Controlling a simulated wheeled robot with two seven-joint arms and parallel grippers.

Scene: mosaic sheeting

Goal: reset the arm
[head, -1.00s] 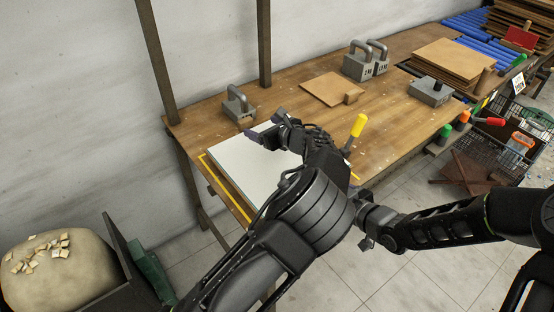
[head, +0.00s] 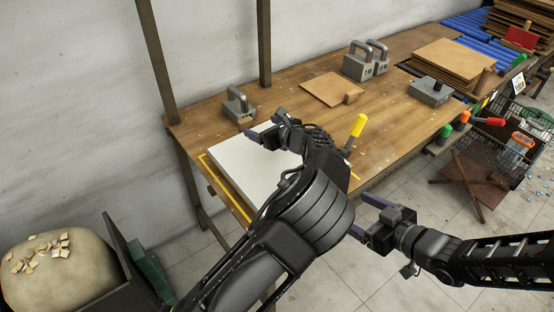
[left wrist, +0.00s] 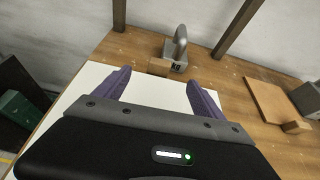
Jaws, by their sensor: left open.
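My left gripper (head: 264,127) is open above the white sheet (head: 238,165) at the table's near left. In the left wrist view the two purple fingers of the left gripper (left wrist: 158,88) stand wide apart with nothing between them, over the sheet (left wrist: 150,90). My right gripper (head: 364,216) is off the table's front edge, above the tiled floor. Its two purple fingers are apart and no object shows between them. My left forearm hides part of the sheet and the table's front edge.
A grey weight (head: 238,106) stands just behind the sheet. Two more weights (head: 365,62), a brown board (head: 331,89) and a grey block (head: 431,91) lie further right. A yellow-handled tool (head: 357,127) is near my left wrist. A wire basket (head: 508,148) stands right of the table.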

